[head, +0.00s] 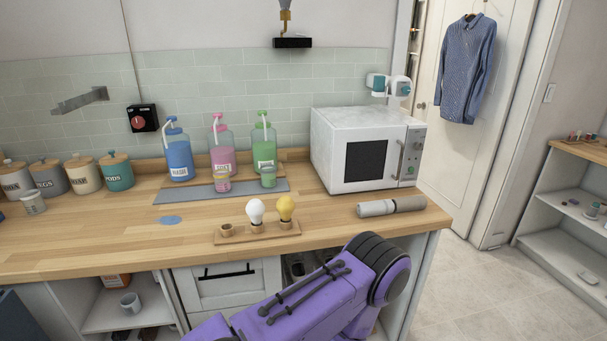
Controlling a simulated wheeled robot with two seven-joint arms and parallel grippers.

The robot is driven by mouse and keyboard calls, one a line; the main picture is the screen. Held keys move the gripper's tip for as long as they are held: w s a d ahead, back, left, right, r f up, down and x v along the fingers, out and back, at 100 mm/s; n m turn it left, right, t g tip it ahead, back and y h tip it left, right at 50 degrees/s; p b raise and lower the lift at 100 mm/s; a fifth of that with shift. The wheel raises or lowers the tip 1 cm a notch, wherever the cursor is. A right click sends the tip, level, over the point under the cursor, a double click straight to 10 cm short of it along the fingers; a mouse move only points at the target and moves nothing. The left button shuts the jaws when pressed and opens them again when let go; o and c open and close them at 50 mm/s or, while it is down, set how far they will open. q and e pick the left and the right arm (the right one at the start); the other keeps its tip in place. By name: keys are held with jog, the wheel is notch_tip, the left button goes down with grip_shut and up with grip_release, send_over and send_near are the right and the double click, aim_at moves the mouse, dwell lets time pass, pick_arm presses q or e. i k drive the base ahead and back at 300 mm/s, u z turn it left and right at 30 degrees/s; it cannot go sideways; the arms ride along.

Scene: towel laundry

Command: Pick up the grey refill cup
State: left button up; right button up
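A small pale grey cup with a light label (33,203) stands upright on the wooden counter at the far left, in front of the canisters. It has the same small shape as the pink cup (222,184) and the green cup (268,178), which stand on the grey mat. A grey mug (130,302) is on the open shelf below the counter. I cannot tell for certain which of the two grey ones is the refill cup. Neither of my grippers shows; only a purple arm link of mine crosses the lower middle.
Blue, pink and green pump bottles (179,155) stand behind the mat (190,193). A wooden holder with two bulbs (257,235), a blue disc (170,220), a grey cylinder (390,206) and a microwave (365,150) share the counter. Bare wood lies right of the pale cup.

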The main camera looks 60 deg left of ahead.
aim_at(267, 173)
jog(key=u, duration=0.1)
jog(key=i, duration=0.95)
jog(key=u, duration=0.4)
